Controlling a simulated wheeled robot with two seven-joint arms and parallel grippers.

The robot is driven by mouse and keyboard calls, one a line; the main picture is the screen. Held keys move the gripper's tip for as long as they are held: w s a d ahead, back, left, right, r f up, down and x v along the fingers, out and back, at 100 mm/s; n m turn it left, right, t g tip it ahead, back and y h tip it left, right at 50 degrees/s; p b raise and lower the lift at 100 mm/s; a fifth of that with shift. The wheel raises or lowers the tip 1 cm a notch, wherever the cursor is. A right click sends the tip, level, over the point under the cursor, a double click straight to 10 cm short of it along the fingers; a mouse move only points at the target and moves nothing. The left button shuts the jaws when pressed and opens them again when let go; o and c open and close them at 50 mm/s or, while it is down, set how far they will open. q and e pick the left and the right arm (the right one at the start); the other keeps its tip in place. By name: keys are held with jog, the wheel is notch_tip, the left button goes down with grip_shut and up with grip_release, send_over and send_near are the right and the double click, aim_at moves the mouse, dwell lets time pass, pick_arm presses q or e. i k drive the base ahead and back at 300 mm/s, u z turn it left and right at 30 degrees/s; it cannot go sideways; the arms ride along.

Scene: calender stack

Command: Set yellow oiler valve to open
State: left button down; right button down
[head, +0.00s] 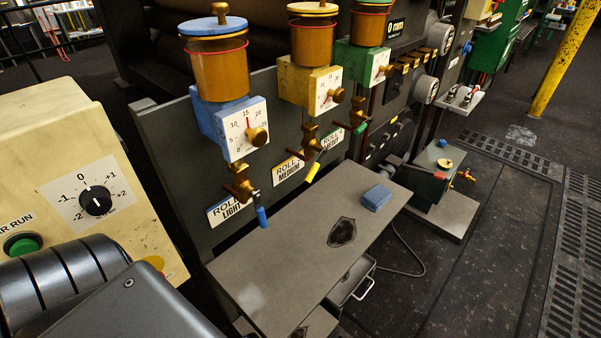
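The yellow oiler (300,82) is mounted on the machine's grey panel, between a blue oiler and a green oiler. It has an amber reservoir (312,45) on top and a white dial with a brass knob (337,95). Its brass valve (309,133) sits below the body. Neither gripper is in view. A dark grey arm part of mine fills the lower left corner.
The blue oiler (211,122) has a blue-tipped lever (262,215) hanging down. The green oiler (352,62) stands behind. A grey bench (290,255) with a blue block (377,198) lies below. A cream control box (75,150) with a dial stands left. Open floor is at right.

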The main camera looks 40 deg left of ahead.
aim_at(324, 152)
jog(key=u, duration=2)
jog(key=k, duration=1.05)
jog(key=z, duration=1.8)
jog(key=i, duration=0.5)
jog(key=u, duration=0.1)
